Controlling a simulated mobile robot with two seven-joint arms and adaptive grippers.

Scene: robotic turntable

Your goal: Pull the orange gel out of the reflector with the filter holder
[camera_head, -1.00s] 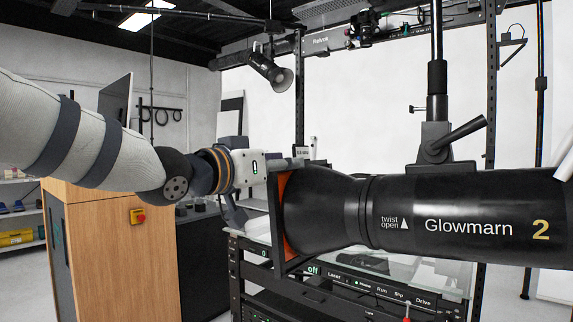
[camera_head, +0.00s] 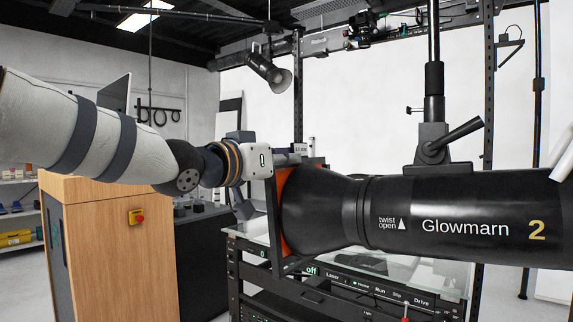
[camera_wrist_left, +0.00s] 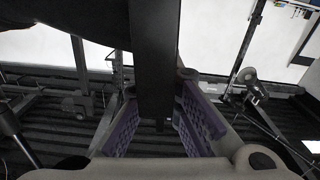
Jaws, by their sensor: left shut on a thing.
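The black reflector (camera_head: 320,210) is the wide flared left end of a lamp marked "Glowmarn 2". The dark filter holder (camera_head: 273,222) stands upright at its mouth. A narrow strip of the orange gel (camera_head: 283,182) shows between the holder's edge and the reflector; the rest is hidden. My left gripper (camera_head: 291,161) is at the top of the holder. In the left wrist view, its purple-padded fingers (camera_wrist_left: 158,125) are on both sides of a dark bar of the filter holder (camera_wrist_left: 155,60), shut on it. My right gripper is not in view.
A dark rack with control panels (camera_head: 345,285) and a glass top stands below the lamp. A wooden cabinet (camera_head: 108,245) with a red button is at the left. A vertical black pole and clamp (camera_head: 433,140) rise above the lamp.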

